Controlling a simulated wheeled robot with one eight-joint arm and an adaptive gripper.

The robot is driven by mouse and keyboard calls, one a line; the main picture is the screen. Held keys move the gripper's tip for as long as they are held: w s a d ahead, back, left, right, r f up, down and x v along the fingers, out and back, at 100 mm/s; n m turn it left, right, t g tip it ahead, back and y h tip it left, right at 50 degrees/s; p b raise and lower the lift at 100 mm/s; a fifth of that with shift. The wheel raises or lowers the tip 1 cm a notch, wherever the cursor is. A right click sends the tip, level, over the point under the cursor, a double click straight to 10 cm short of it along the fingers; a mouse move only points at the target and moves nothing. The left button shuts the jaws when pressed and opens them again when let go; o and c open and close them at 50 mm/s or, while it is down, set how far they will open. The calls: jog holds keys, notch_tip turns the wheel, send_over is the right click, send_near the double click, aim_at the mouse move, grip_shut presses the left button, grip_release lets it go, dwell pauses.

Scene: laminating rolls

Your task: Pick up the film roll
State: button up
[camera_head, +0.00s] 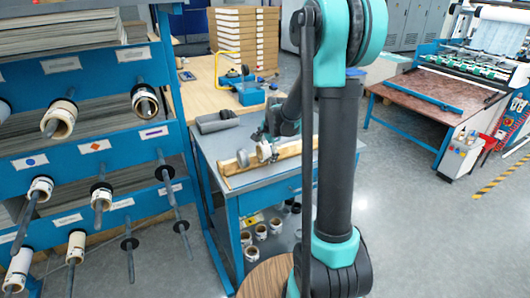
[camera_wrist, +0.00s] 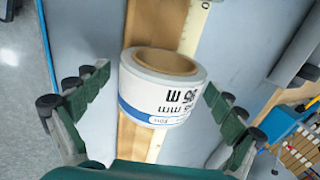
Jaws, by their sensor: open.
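The film roll (camera_wrist: 157,95) is white with a blue band, black print and a brown cardboard core. In the wrist view it sits over a wooden strip (camera_wrist: 157,25) between the two green-padded fingers of my gripper (camera_wrist: 150,83). The fingers are spread, with a gap to the roll on each side.
A blue rack (camera_head: 90,83) with several rolls on spindles stands at the left. A dark grey cylinder (camera_head: 217,122) and blue tool (camera_head: 250,92) lie behind the roll. Several rolls (camera_head: 261,231) sit on the shelf below. A laminating machine (camera_head: 430,95) stands at the right; floor between is clear.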

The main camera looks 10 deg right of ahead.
jog(key=shift+c, duration=0.6)
jog(key=c, duration=1.2)
jog(key=shift+r, duration=0.1)
